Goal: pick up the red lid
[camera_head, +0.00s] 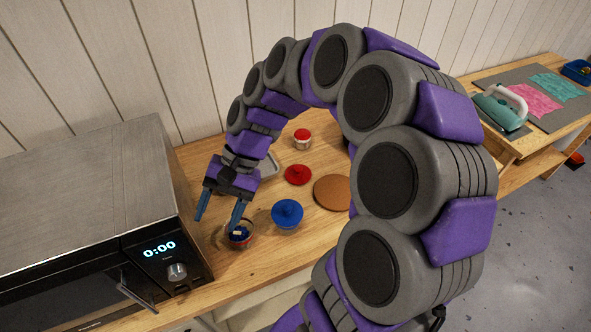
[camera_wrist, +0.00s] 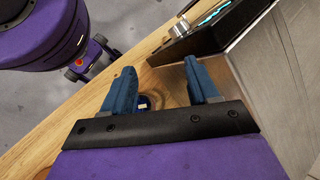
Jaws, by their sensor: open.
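The red lid (camera_head: 298,174) lies flat on the wooden table, right of my gripper, with a small knob on top. It does not show in the wrist view. Nothing is seen between the fingers, which also show in the wrist view (camera_wrist: 164,88). A small open jar (camera_head: 240,236) with blue contents stands just below the right fingertip; whether they touch, I cannot tell. In the wrist view, the jar (camera_wrist: 142,103) is partly hidden behind a finger.
A microwave (camera_head: 80,215) stands close on the left. My arm hides part of the table. An iron (camera_head: 502,105) stands on the right.

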